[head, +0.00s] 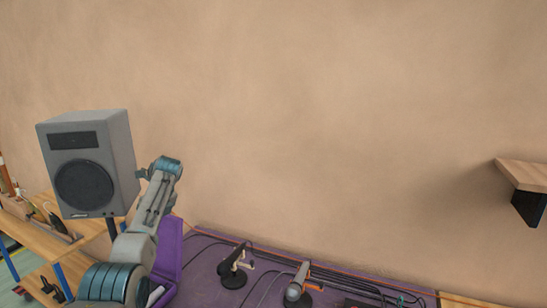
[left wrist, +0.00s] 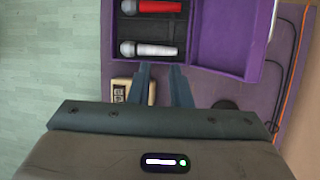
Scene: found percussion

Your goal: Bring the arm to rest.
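My left arm rises from the bottom left of the head view. Its gripper is not clearly made out there. In the left wrist view my left gripper (left wrist: 159,68) shows two dark blue-grey fingers with a gap between them and nothing held. The fingers point toward a purple case (left wrist: 220,62), seen from above. A red microphone (left wrist: 150,7) and a silver-white microphone (left wrist: 148,50) lie in its dark compartments. The purple case also shows partly behind my arm in the head view (head: 169,247). My right gripper is not in view.
A grey loudspeaker (head: 88,160) stands close to my arm at left. Two dark stands with microphones (head: 235,268) (head: 299,287) and cables are on the purple surface. A small beige device (left wrist: 121,92) lies near the fingers. A wooden shelf (head: 524,174) juts out at right.

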